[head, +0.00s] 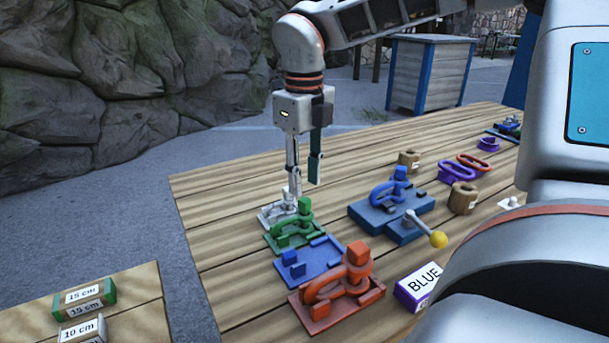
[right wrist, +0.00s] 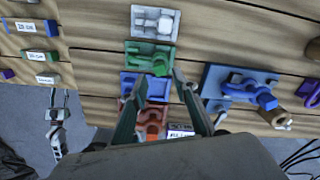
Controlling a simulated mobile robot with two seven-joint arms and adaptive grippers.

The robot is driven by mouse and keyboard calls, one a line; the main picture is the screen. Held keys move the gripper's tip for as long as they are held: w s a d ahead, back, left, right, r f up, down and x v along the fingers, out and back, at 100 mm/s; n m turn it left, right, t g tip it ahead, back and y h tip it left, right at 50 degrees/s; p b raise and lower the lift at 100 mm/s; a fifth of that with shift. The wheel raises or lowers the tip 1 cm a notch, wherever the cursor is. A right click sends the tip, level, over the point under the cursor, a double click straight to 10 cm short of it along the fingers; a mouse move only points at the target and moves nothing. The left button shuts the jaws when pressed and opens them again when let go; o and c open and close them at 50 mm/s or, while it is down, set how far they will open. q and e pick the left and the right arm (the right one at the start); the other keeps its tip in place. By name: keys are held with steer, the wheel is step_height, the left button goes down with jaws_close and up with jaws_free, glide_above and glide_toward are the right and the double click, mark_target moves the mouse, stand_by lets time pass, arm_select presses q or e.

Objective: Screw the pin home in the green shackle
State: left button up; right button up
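The green shackle (head: 293,231) stands on a green plate on the wooden table, with its green pin head (head: 305,207) upright at the top. In the right wrist view, the green pin head (right wrist: 160,66) shows just beyond and between my fingertips. My right gripper (head: 304,189) points down above the shackle, its two fingers apart and nothing between them. It also shows open in the right wrist view (right wrist: 161,77). Whether a fingertip touches the pin is unclear. A pale jointed part, apparently my left gripper (right wrist: 57,128), hangs over the floor in the right wrist view; its fingers are unclear.
A white shackle (head: 279,212) sits just behind the green one. A blue plate (head: 305,266) and an orange shackle (head: 338,286) stand in front. A blue shackle fixture (head: 390,209) with a yellow-knobbed lever (head: 437,239) is to the right.

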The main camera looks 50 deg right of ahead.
mark_target(305, 199)
steer(key=shift+n, duration=0.4)
arm_select(q)
steer(key=shift+f, duration=0.15)
arm_select(e)
steer(key=shift+f, duration=0.15)
steer(key=shift+f+b, duration=0.65)
steer(key=shift+f, duration=0.7)
steer(key=shift+f+b, duration=0.4)
steer(key=shift+f, duration=0.6)
arm_select(q)
steer(key=shift+s+a+f+g, duration=0.15)
steer(key=shift+s+f, duration=0.2)
steer(key=shift+f, duration=0.2)
steer(key=shift+s+f+g, duration=0.15)
steer(key=shift+s+f, duration=0.2)
steer(key=shift+f, duration=0.15)
arm_select(e)
jaws_close()
arm_select(q)
steer(key=shift+w+r, duration=0.1)
